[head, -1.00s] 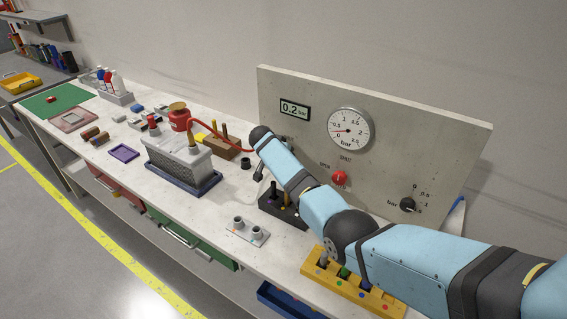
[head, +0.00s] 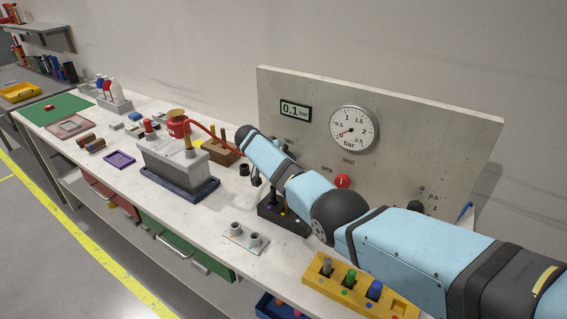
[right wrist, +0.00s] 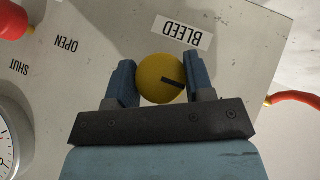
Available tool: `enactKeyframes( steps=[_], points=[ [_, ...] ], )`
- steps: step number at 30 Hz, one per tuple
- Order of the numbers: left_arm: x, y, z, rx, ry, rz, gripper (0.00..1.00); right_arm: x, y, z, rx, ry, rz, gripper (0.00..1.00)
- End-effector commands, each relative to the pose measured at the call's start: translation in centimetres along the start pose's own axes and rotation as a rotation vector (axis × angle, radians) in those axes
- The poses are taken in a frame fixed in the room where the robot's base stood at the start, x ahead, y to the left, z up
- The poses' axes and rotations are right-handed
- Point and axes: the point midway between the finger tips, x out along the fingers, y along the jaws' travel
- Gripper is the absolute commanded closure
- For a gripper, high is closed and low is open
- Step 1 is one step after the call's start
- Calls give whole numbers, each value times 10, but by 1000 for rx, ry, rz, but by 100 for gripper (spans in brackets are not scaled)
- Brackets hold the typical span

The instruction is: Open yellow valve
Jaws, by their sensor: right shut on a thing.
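The yellow valve knob (right wrist: 155,72) shows in the right wrist view, with a black line pointing to the right and slightly down. A label reading BLEED (right wrist: 182,32) is beside it on the grey panel. My right gripper (right wrist: 160,84) is shut on the knob, one blue-grey finger on each side. In the head view my right arm comes in from the right, and its links hide the yellow knob and the gripper. My left gripper is not in view.
A red knob (head: 342,181) with OPEN and SHUT marks and a black dial (head: 416,207) are on the panel near my arm.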

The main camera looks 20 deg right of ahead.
Motion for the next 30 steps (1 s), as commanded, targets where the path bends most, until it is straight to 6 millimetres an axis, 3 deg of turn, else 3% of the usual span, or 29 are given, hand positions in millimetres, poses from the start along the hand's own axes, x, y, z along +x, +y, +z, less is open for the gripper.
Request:
enactKeyframes(
  steps=[5,6,9,20,23,30],
  points=[
    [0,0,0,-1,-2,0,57,-1,0,-2,1,3,-2,76],
    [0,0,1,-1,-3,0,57,-1,0,-2,1,3,-2,45],
    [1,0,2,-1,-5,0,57,-1,0,-1,1,3,-2,28],
    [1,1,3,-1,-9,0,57,-7,0,0,1,1,-2,28],
    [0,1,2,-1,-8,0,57,-22,-1,0,2,3,-3,28],
    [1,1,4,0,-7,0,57,-76,-1,0,2,3,-5,28]
  ],
)
